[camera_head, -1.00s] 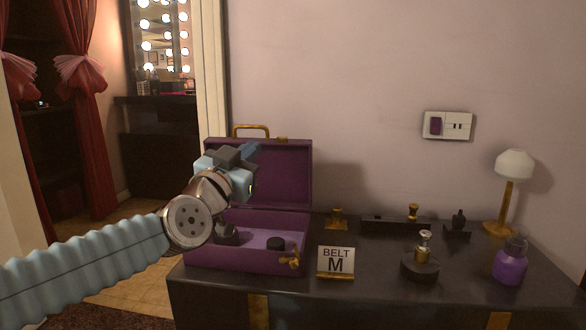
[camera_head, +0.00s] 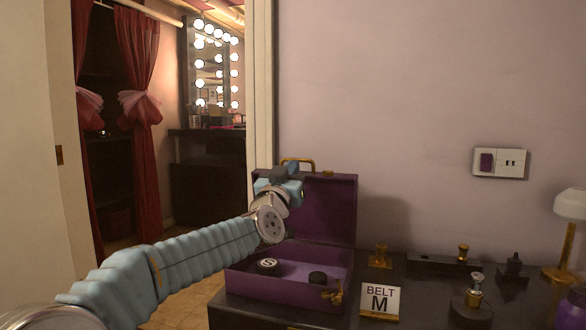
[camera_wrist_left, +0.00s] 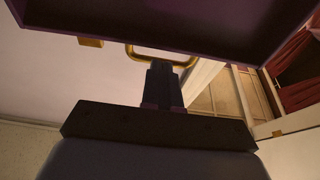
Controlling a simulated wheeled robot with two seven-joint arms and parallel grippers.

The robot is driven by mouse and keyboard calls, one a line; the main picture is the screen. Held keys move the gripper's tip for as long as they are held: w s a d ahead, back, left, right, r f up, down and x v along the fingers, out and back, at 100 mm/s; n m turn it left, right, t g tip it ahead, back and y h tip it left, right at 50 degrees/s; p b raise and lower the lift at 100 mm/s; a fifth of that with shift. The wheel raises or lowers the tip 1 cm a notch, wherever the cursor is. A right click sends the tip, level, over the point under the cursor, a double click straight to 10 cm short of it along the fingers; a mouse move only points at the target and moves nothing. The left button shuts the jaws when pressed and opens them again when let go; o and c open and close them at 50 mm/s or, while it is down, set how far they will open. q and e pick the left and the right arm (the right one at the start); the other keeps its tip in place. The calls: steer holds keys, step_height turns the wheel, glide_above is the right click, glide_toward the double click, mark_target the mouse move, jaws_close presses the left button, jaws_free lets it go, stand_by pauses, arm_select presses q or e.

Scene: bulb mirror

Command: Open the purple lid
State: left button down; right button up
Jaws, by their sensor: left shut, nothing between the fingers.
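The purple lid (camera_head: 330,205) stands upright at the back of the purple case (camera_head: 290,288), which lies open on the dark chest. A brass handle (camera_head: 297,163) sits on the lid's top edge and also shows in the left wrist view (camera_wrist_left: 178,60). My left gripper (camera_head: 292,172) is at the lid's upper left edge, near the handle. In the left wrist view its fingers (camera_wrist_left: 163,72) are together with nothing between them, close to the handle; I cannot tell whether they touch it. My right gripper is not in view.
The wall is close behind.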

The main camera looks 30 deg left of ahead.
arm_select(q)
steer(key=shift+w+a+r, duration=0.15)
steer(key=shift+w, duration=0.45)
steer(key=w+p, duration=0.1)
steer(key=p, duration=0.2)
steer(key=w+r+g+p, duration=0.1)
steer(key=p, duration=0.1)
steer(key=shift+w+a+r+p, duration=0.15)
steer(key=shift+a+r+p, duration=0.15)
steer(key=shift+p, duration=0.1)
steer(key=shift+w+f+g, duration=0.25)
steer(key=shift+f+g, duration=0.05)
steer(key=shift+f, duration=0.3)
